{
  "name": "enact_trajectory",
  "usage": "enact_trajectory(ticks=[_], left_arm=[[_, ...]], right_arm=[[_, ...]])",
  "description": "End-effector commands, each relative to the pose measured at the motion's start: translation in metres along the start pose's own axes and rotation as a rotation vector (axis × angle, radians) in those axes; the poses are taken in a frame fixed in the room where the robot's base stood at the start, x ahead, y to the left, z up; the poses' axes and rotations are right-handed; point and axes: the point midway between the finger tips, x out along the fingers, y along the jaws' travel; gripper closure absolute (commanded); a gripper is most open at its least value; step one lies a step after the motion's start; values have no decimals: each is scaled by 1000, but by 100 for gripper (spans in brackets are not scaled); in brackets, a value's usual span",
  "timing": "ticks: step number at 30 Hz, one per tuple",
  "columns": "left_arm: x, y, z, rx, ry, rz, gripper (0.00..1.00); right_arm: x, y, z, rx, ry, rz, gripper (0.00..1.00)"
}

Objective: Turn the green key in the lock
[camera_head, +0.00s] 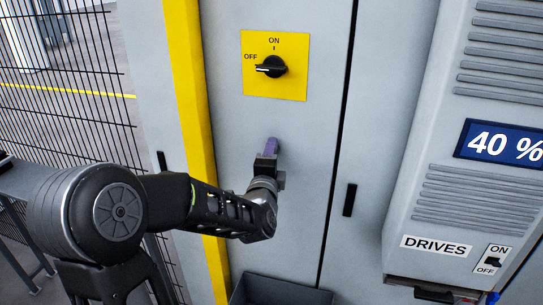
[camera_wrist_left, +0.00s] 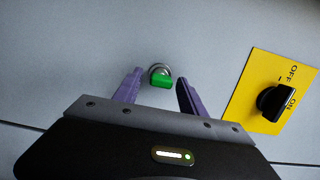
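The green key (camera_wrist_left: 162,81) sits in a round metal lock (camera_wrist_left: 159,70) on the grey cabinet door, seen in the left wrist view. My left gripper (camera_wrist_left: 156,88) is open, with its two purple fingers on either side of the key and a gap to each side. I cannot tell how far the fingertips are from the door. In the head view my left gripper (camera_head: 271,148) reaches to the door below the yellow switch plate and hides the key and lock. My right gripper is not in view.
A yellow plate (camera_head: 293,87) with a black rotary switch (camera_head: 272,67) pointing at OFF is above the gripper. A grey box labelled DRIVES (camera_head: 436,246) juts out at right. A dark bin (camera_head: 282,292) is below. A mesh fence (camera_head: 75,95) stands at left.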

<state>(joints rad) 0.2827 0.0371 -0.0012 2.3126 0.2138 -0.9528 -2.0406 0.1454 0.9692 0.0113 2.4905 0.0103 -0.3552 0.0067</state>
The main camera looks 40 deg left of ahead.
Motion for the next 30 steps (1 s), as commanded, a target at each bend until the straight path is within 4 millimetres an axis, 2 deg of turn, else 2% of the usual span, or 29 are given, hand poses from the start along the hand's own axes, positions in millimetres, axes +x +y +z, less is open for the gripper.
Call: enact_trajectory(ticks=[12, 17, 24, 30], left_arm=[[0, 0, 0, -1, 0, 0, 48], [-22, 1, 0, -2, 0, -3, 48], [-62, 0, 0, -2, 1, -3, 48], [-78, 0, 0, 0, 0, -1, 48]], right_arm=[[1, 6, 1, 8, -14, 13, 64], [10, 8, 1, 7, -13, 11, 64], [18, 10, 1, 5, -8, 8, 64], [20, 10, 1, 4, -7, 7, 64]])
